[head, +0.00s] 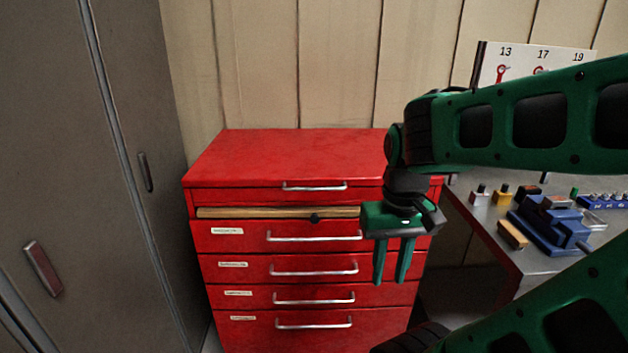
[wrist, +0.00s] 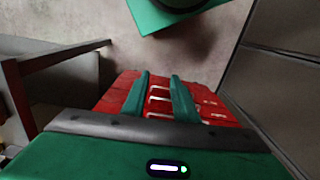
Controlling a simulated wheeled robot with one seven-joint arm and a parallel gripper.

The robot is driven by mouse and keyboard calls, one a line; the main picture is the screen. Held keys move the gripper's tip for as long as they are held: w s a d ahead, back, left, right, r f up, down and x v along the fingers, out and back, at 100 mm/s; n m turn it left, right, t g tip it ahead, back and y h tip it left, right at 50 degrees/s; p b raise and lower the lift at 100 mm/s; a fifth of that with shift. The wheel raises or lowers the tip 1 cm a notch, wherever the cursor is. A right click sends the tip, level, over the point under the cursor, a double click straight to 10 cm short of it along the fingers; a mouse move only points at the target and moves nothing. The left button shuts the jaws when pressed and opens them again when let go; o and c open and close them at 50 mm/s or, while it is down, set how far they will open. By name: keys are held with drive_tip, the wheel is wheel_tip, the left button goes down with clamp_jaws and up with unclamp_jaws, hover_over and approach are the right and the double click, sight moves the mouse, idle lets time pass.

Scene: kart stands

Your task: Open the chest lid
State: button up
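The red tool chest (head: 230,290) stands against the wall, and its lid (head: 290,155) lies shut on top. A silver lid handle (head: 315,186) is on the lid's front edge. A wooden strip (head: 270,212) with a small dark knob runs below the lid. My gripper (head: 391,282) points down in front of the chest's right side, lower than the lid handle and to its right. Its two green fingers are apart with nothing between them. In the wrist view, the chest's red drawer fronts (wrist: 120,85) and silver handles show behind and between the fingers.
A grey locker (head: 100,180) stands close on the left. A workbench (head: 480,205) on the right holds a blue vise (head: 550,232) and small coloured blocks. A tool board (head: 520,60) stands behind the bench. The chest's lid top is clear, though my arm covers its right end.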

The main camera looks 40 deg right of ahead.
drive_tip(key=w+d+r+n+t+h, duration=0.1)
drive_tip(key=w+r+n, duration=0.8)
drive_tip(key=w, duration=0.4)
drive_tip(key=w+d+r+n+t, duration=0.1)
drive_tip(key=w+r+n, duration=0.75)
drive_tip(key=w, duration=0.45)
wheel_tip(320, 180, down, 10)
drive_tip(key=w+d, duration=0.1)
drive_tip(key=shift+f, duration=0.2)
drive_tip(key=shift+w+m, duration=0.1)
drive_tip(key=shift+m, duration=0.15)
clamp_jaws()
